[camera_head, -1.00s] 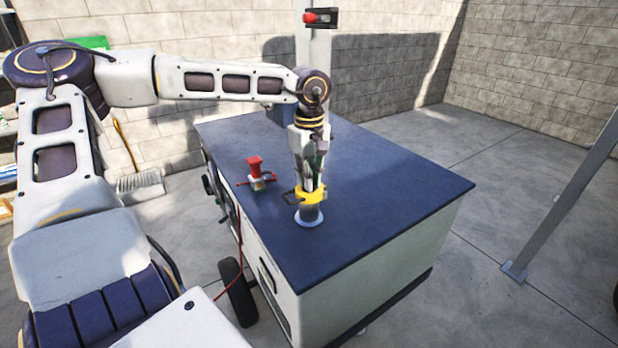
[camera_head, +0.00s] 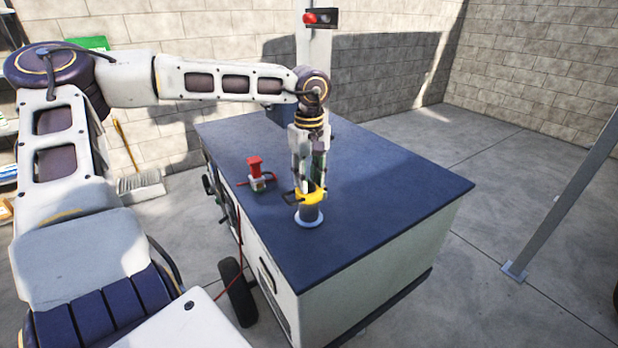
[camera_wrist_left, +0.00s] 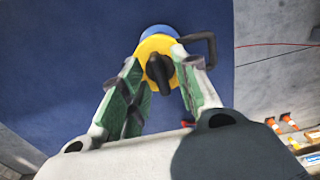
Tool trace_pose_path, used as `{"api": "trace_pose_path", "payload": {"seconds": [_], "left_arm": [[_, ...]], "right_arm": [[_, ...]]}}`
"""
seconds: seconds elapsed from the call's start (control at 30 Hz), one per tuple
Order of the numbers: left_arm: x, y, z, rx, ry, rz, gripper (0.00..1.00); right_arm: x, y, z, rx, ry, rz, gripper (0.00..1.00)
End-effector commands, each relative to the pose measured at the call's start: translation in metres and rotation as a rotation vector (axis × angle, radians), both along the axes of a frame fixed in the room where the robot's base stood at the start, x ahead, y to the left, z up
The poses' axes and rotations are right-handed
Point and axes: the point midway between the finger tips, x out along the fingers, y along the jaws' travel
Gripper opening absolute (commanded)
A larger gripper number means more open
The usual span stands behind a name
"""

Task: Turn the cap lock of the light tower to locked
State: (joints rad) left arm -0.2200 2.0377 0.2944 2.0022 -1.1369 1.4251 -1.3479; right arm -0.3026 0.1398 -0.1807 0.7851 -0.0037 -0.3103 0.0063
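The light tower's deck (camera_head: 390,190) is a dark blue top on a white cabinet. A yellow cap (camera_head: 311,197) sits on a pale round neck (camera_head: 309,216) near the deck's front. In the left wrist view the yellow cap (camera_wrist_left: 149,47) carries a black lock knob (camera_wrist_left: 159,72) and a dark loop handle at its right. My left gripper (camera_head: 310,187) points down over the cap. In the left wrist view my left gripper (camera_wrist_left: 158,62) has its fingers apart on either side of the knob, with gaps beside it. Finger contact with the cap is unclear. My right gripper is not in view.
A red-topped fitting (camera_head: 256,174) stands on the deck left of the cap. A mast (camera_head: 313,60) with a red lamp (camera_head: 309,18) rises behind. A grey post (camera_head: 565,200) stands at right. The right of the deck is clear.

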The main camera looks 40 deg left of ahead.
Motion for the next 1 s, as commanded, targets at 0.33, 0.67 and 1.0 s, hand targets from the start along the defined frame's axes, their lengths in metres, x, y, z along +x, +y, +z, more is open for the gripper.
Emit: {"api": "trace_pose_path", "payload": {"seconds": [0.33, 0.67, 1.0], "left_arm": [[0.000, 0.000, 0.001, 0.000, 0.001, 0.001, 0.32], [0.000, 0.000, 0.026, 0.001, -0.001, 0.001, 0.32], [0.000, 0.000, 0.076, 0.000, -0.002, 0.001, 0.32]], "right_arm": [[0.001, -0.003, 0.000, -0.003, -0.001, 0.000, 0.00], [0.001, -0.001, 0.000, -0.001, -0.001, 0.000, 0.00], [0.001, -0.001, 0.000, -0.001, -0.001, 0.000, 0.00]]}}
